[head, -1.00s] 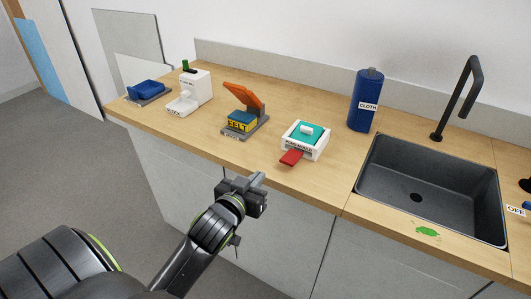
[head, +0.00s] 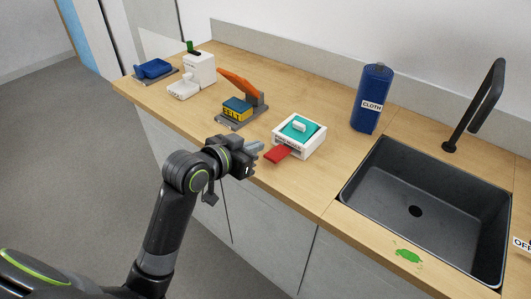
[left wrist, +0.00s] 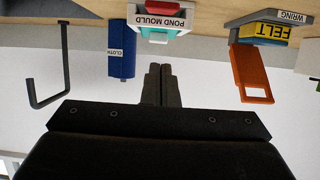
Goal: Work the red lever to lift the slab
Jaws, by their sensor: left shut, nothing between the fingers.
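The pond mould (head: 291,149) is a white box with a teal slab (head: 299,131) and a small white handle (head: 299,125) on top. Its red lever (head: 278,154) sticks out from the front, toward the counter edge. My left gripper (head: 258,147) is shut and empty, just left of the lever in the head view; touching cannot be told. In the left wrist view my shut fingers (left wrist: 161,84) point at the mould (left wrist: 163,7), which shows upside down. My right gripper is not in view.
A felt press (head: 237,108) with a raised orange arm (head: 239,87) stands left of the mould. A white device (head: 194,78) and a blue tray (head: 154,69) stand beyond. A blue cloth canister (head: 371,98) and a sink (head: 420,205) are on the right.

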